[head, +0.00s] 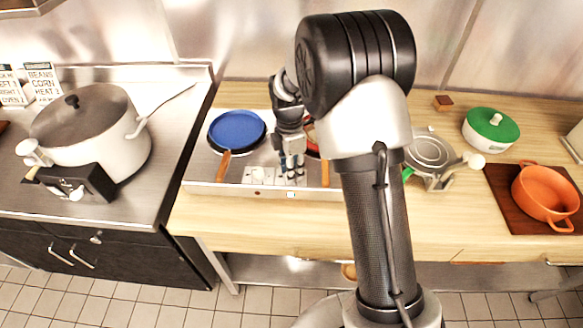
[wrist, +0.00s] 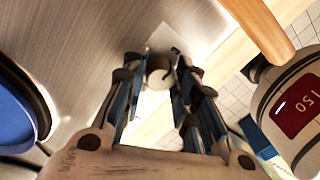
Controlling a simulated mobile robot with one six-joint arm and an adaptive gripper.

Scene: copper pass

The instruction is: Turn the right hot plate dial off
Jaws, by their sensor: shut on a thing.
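The hot plate (head: 206,188) is a low metal unit on the wooden counter. My gripper (head: 291,193) reaches down to its front panel, right of the panel's middle. In the wrist view my gripper (wrist: 156,68) has its two fingers closed on either side of a pale round dial (wrist: 158,77), which looks like the right one. The dial's pointer and marking cannot be read. A blue pan (head: 237,129) sits on the left of the hot plate; its rim shows in the wrist view (wrist: 14,110). A reddish pan on the right is mostly hidden behind my arm.
Pan handles stick out at the left (head: 223,165) and right (head: 325,173) of my gripper. A large pot (head: 92,125) stands on the stove at left. A green-lidded pot (head: 490,128) and an orange pot (head: 545,192) stand at right.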

